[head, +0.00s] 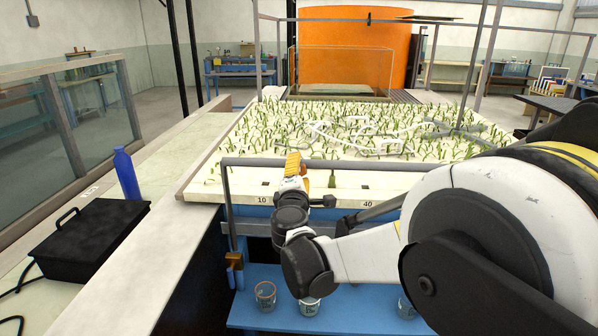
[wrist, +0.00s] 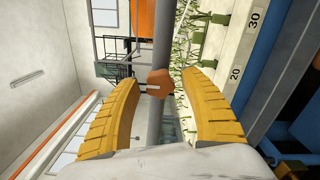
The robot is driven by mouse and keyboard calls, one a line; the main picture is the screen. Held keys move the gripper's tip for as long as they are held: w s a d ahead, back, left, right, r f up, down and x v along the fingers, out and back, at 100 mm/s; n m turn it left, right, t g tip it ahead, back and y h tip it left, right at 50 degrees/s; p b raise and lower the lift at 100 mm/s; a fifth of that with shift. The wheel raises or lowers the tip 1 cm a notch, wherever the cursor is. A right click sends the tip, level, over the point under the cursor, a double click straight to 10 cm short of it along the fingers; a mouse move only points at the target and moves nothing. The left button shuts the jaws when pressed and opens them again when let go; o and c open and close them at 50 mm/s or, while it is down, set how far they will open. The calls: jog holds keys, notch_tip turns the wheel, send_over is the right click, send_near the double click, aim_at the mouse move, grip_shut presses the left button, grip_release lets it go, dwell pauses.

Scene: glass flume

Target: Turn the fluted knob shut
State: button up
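The fluted knob (wrist: 160,84) is a small orange-brown, many-sided piece with a pale mark across it, in the middle of the wrist view. It sits in front of a grey pipe (wrist: 161,45). My gripper (wrist: 160,75) has two ribbed yellow fingers, one on each side of the knob, with a visible gap to it on both sides. The gripper is open and empty. In the head view my gripper (head: 294,163) is at the grey rail along the near edge of the planted bed; the knob is mostly hidden there or too small to make out.
The planted bed (head: 228,187) with a numbered edge lies beyond the rail. A blue bottle (head: 126,174) and a black case (head: 92,240) stand on the left ledge. Glass cups (head: 265,296) stand on a blue shelf (head: 350,318) below my arm.

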jog(key=s, duration=1.2)
jog(key=shift+a, duration=0.2)
jog(key=s+d+f+m+g+h, duration=0.1)
jog(key=s+d+m+g+h, duration=0.25)
jog(key=d, duration=0.55)
jog(key=s+d+f+m+g, duration=0.2)
jog(key=s+d+m, duration=0.2)
jog(key=d+m, duration=0.45)
jog(key=s+d+f+m+g+y, duration=0.2)
jog(key=s+f+m, duration=0.1)
jog(key=s, duration=0.6)
jog(key=s+d+f+m+g+y, duration=0.2)
jog(key=s+f+m+g, duration=0.1)
jog(key=s, duration=0.7)
jog(key=f+m, duration=0.1)
jog(key=m, duration=0.1)
jog(key=shift+s+d+f+m, duration=0.15)
jog(key=shift+s+d+m, duration=0.05)
jog(key=shift+d+m, duration=0.2)
